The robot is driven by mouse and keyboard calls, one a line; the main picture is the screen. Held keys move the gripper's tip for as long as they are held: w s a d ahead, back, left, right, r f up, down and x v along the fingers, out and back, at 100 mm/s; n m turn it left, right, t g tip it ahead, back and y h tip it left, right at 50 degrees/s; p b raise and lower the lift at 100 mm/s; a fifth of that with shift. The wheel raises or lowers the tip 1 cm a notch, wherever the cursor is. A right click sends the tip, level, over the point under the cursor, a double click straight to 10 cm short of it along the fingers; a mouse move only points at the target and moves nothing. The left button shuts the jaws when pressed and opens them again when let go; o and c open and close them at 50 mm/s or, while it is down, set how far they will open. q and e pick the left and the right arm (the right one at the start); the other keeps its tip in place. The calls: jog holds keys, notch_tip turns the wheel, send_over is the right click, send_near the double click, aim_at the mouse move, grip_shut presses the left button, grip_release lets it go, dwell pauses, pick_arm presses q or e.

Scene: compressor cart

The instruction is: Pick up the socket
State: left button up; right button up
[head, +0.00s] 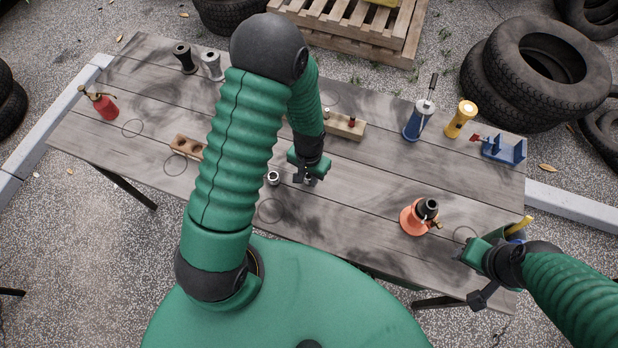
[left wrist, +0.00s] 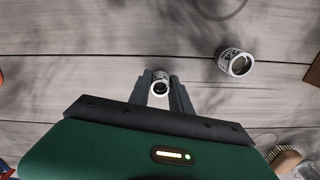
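A small metal socket (left wrist: 160,86) sits between the two fingertips of my left gripper (left wrist: 161,92) in the left wrist view. The fingers lie close against both its sides, so the gripper looks shut on it. In the head view my left gripper (head: 308,180) points down low over the middle of the table; whether the socket touches the wood is unclear. A second, larger socket (left wrist: 237,62) stands apart on the table; in the head view this silver socket (head: 273,178) is just left of the gripper. My right gripper (head: 471,255) is at the table's right front; its fingers are unclear.
A wooden block with holes (head: 188,147) is partly behind my left arm. Another wooden block (head: 346,126) lies behind the gripper. An orange item (head: 412,217) with a black top stands at the front right. Blue tools and a yellow flashlight (head: 461,118) stand back right.

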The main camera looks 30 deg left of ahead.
pick_arm(q)
grip_shut()
jog(key=shift+r, duration=0.1)
